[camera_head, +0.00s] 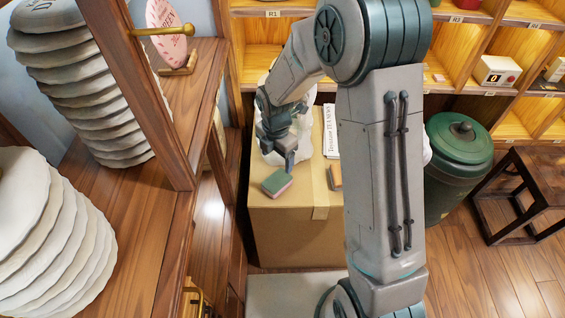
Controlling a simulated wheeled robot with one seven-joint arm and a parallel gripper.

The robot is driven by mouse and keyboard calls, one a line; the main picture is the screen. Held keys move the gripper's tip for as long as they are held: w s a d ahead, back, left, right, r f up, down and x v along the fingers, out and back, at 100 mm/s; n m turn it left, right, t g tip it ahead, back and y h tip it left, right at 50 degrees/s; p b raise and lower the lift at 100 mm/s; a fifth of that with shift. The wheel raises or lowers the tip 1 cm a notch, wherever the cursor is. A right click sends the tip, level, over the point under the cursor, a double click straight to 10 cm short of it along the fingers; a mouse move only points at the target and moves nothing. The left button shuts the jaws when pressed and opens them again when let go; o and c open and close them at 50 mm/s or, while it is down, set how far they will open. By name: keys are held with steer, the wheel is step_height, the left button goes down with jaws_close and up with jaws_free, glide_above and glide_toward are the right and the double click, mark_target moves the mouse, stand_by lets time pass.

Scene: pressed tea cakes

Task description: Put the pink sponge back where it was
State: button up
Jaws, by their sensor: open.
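A small sponge (277,183) with pink and green layers lies on top of the cardboard box (275,235), near its front left edge. My gripper (289,163) points down just above and behind the sponge. It is open, and I see nothing held in it. I cannot tell whether a fingertip touches the sponge. My arm covers the right part of the box top.
A printed paper (331,130) and a partly hidden orange-brown block (335,176) lie on the box. Stacked tea cakes (45,235) fill the left shelf. A green bin (459,165) and dark stool (525,180) stand right.

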steer(key=s+d+r+m+t, duration=0.1)
steer(key=s+d+r+m, duration=0.25)
steer(key=r+m, duration=0.25)
steer(key=s+d+r+m, duration=0.3)
steer(key=d+r+m, duration=0.2)
steer(key=r+m, duration=0.1)
steer(key=s+d+r+m+t, duration=0.1)
steer(key=s+d+r+m, duration=0.1)
steer(key=s+m, duration=0.4)
steer(key=s+d+r+m, duration=0.3)
steer(key=s+m, duration=0.3)
steer(key=m, duration=0.2)
steer(key=shift+d+r+m+t, duration=0.25)
steer(key=shift+r+m+t, duration=0.15)
steer(key=shift+r, duration=0.4)
steer(key=shift+r+p, duration=0.7)
